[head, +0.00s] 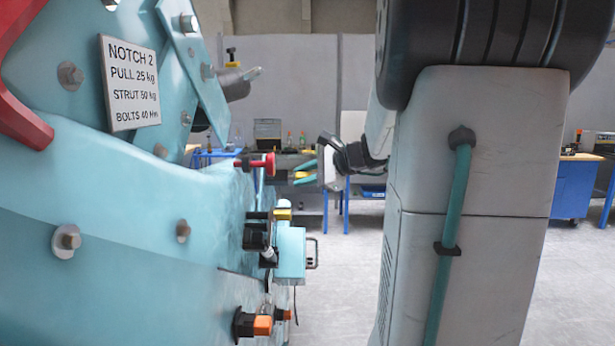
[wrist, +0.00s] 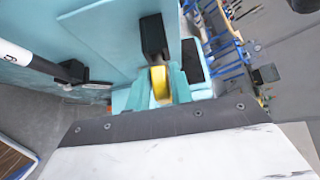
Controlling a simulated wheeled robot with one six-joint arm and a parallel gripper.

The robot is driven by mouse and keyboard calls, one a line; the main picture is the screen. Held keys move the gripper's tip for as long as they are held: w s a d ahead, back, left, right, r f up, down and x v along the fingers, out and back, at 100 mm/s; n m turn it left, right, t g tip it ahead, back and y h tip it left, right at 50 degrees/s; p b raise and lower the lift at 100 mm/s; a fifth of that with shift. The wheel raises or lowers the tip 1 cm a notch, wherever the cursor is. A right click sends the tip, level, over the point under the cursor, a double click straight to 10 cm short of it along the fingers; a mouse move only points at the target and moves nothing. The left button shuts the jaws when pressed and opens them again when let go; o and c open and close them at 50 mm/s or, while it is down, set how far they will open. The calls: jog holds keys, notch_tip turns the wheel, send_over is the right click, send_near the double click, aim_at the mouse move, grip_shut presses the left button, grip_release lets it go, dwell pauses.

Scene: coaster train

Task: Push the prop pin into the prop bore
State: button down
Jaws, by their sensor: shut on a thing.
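My gripper (head: 304,173) is in the middle of the head view, with its teal fingers pointing left. In the wrist view my gripper (wrist: 163,88) is shut on a yellow piece, which I take to be the prop pin (wrist: 160,84). A black block lies straight beyond the yellow piece, and I cannot tell whether it is part of the pin or of the train. In the head view only a bit of yellow shows between the fingers. I cannot make out the prop bore in either view. Whether the pin touches the teal train body (head: 130,215) is unclear.
A red-handled part (head: 265,164) sticks out of the train just left of my gripper. Below it are a teal box (head: 291,255) and orange-tipped fittings (head: 262,325). A sign (head: 130,83) is on the train's side. Blue workbenches (head: 571,188) stand behind, with open floor between.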

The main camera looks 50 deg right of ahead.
jog(key=shift+w+a, duration=0.2)
jog(key=c, duration=1.1)
grip_release()
jog(key=shift+c, duration=0.2)
jog(key=v, duration=0.7)
jog(key=shift+s+r, duration=0.2)
jog(key=shift+s, duration=0.15)
jog(key=shift+d, duration=0.1)
